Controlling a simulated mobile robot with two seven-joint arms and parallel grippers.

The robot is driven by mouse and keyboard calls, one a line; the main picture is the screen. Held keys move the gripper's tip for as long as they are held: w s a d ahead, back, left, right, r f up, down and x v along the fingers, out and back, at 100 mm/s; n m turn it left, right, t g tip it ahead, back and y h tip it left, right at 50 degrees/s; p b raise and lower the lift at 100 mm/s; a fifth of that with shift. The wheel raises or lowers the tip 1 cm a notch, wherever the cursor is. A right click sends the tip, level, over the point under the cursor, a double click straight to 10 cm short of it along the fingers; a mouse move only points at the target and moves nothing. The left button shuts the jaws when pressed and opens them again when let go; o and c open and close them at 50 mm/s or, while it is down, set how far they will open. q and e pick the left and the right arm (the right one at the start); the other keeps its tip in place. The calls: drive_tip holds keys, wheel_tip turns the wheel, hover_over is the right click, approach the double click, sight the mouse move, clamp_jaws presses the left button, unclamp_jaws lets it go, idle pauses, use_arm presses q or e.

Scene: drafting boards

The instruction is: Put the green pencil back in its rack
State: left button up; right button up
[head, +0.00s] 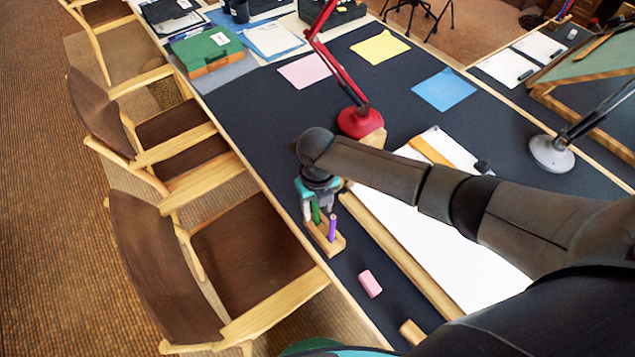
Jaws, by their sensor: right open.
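A small wooden rack (335,246) stands near the left edge of the dark table. The green pencil (316,212) stands upright at the rack, its lower end at the wood; whether it is fully seated cannot be told. A purple pencil (332,229) stands upright in the rack nearer to me. My right gripper (318,205) points down over the rack, with its open fingers around or just beside the green pencil. The gripper hides the pencil's top and the rack's far end. My left gripper is not in view.
A pink eraser (370,283) lies nearer to me. A drawing board with white paper (455,250) lies under my right arm. A red lamp (360,121) stands behind the gripper. Brown chairs (250,250) line the left side. Dark table is bare around the blue sheet (444,89).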

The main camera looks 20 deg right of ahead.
wheel_tip(320, 180, up, 13)
drive_tip(key=p, duration=0.1)
drive_tip(key=shift+p, duration=0.4)
drive_tip(key=shift+f, duration=0.1)
idle(0.6)
